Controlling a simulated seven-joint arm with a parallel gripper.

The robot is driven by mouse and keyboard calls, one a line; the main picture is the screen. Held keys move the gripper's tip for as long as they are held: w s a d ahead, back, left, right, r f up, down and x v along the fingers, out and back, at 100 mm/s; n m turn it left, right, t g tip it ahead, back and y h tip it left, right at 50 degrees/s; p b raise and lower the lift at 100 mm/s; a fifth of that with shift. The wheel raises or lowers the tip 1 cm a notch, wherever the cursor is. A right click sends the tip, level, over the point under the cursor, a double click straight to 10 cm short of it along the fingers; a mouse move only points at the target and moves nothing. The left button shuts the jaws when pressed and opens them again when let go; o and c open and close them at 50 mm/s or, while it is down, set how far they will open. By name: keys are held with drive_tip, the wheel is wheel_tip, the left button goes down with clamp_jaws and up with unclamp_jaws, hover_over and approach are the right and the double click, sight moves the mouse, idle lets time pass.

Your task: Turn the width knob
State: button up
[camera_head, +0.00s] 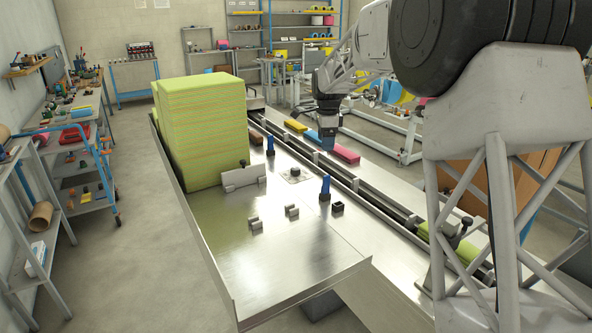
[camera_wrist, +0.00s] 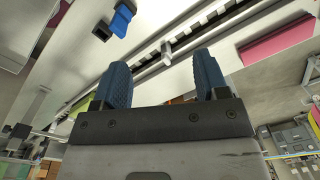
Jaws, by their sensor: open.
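The steel table (camera_head: 285,255) carries several small fittings, and I cannot tell for certain which one is the width knob. A small black knob (camera_head: 295,172) sits on a light plate mid-table. A black square block (camera_head: 338,207) stands beside a blue upright piece (camera_head: 325,188). A dark knob (camera_head: 466,222) sits near the rail's near end. My gripper (camera_head: 327,146) hangs over the far side of the rail, near the pink block. In the wrist view its blue fingers (camera_wrist: 160,62) are apart with nothing held; a small pale fitting (camera_wrist: 167,49) on the rail shows between them.
A tall green stack (camera_head: 195,130) stands on the table's left side. A long rail (camera_head: 375,200) runs along the table.

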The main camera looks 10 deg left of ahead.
sight(296, 168)
drive_tip(key=w+a+f+m, duration=0.1)
drive_tip(key=w+a+f, duration=0.1)
drive_tip(key=a+f, duration=0.1)
drive_tip(key=w+a+f+m, duration=0.1)
drive_tip(key=w+a+f, duration=0.1)
drive_tip(key=a, duration=0.3)
drive_tip(key=w+a+f+m, duration=0.1)
drive_tip(key=w+a+f, duration=0.2)
drive_tip(key=w+a, duration=0.1)
drive_tip(key=shift+f, duration=0.35)
drive_tip(key=shift+f, duration=0.1)
drive_tip(key=shift+f, duration=3.8)
drive_tip(key=c, duration=0.9)
